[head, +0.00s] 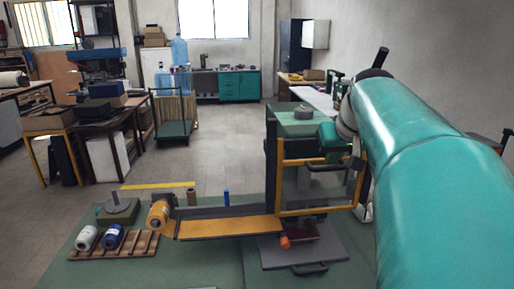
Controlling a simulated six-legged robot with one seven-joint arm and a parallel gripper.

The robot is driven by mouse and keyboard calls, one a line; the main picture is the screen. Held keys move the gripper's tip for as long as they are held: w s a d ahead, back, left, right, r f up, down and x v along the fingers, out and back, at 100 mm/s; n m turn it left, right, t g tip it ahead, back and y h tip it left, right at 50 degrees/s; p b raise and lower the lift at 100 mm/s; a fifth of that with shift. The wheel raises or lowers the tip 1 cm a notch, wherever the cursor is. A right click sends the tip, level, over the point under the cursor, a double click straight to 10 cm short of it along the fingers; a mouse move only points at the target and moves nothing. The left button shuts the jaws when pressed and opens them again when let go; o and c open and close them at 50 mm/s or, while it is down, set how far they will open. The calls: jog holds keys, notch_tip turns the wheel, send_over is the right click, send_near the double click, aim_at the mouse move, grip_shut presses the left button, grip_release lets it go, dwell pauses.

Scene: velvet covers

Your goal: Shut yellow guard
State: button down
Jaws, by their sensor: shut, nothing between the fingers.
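The yellow guard (317,211) is a yellow-framed clear panel on the front of a green and dark machine (300,123). A dark handle (325,167) shows across its upper part. I cannot tell whether the guard stands ajar or flush with the machine. My gripper (356,163) is small and dark, near the guard's upper right corner and right of the handle. It is shut and holds nothing. My teal arm hides the area to its right, and I cannot tell whether the gripper touches the guard.
A flat feed bed (228,228) with a yellow roll (158,214) runs left from the machine. A wooden rack (112,246) with white and blue spools lies at the bench's left. A grey plate (305,254) with a dark handle lies in front. Open floor lies behind the bench.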

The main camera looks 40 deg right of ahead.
jog(key=shift+f, duration=0.1)
notch_tip(320, 180, down, 16)
dwell(0.5)
jog(key=shift+a, duration=0.1)
jog(key=s+a+r, duration=0.2)
jog(key=s+r, duration=0.2)
jog(key=r, duration=0.9)
jog(key=shift+a, duration=0.15)
